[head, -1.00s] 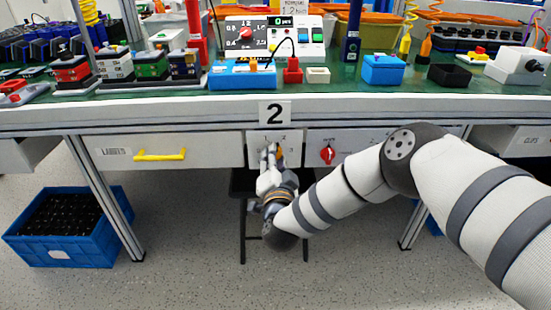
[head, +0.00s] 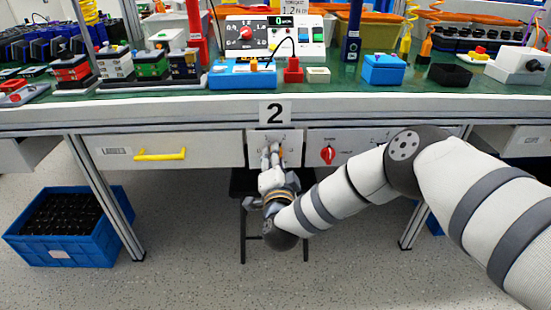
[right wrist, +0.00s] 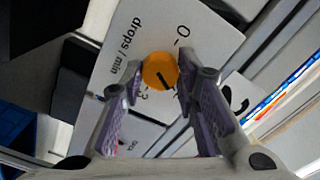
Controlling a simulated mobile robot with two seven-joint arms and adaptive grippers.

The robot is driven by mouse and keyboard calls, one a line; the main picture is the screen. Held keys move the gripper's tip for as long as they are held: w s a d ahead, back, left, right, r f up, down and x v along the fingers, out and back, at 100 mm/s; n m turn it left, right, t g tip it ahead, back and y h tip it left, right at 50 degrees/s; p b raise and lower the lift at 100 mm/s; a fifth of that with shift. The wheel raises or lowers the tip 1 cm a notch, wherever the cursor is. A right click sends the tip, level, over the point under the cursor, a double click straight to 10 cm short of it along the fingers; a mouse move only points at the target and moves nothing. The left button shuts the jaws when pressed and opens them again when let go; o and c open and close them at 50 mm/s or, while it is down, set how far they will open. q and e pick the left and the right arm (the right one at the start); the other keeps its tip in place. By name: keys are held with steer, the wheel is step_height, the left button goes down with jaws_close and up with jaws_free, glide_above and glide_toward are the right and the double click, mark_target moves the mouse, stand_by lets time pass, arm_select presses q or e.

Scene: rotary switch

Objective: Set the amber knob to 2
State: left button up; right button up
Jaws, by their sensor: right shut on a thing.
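The round amber knob (right wrist: 160,71) sits on a white panel (right wrist: 118,62) marked "drops / min", "0" and "2". Its black pointer line slants to the lower right in the right wrist view, toward a mark partly hidden by a finger, between the "0" and the "2". My right gripper (right wrist: 160,82) is shut on the knob, one finger on each side. In the head view the right gripper (head: 272,152) is at the small panel (head: 251,142) under the bench edge, below a "2" sign (head: 275,113), and mostly covers the knob. My left gripper is not in view.
A red knob (head: 327,155) sits on the panel just to the right. A drawer (head: 115,151) with a yellow handle (head: 161,154) is to the left. A black stool (head: 243,190) stands below, and a blue crate (head: 68,250) is on the floor at left.

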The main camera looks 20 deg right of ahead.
steer(key=o, duration=1.2)
steer(key=shift+c, duration=0.2)
steer(key=shift+s+a, duration=0.1)
steer(key=v, duration=1.1)
steer(key=shift+s, duration=0.4)
steer(key=shift+a, duration=0.1)
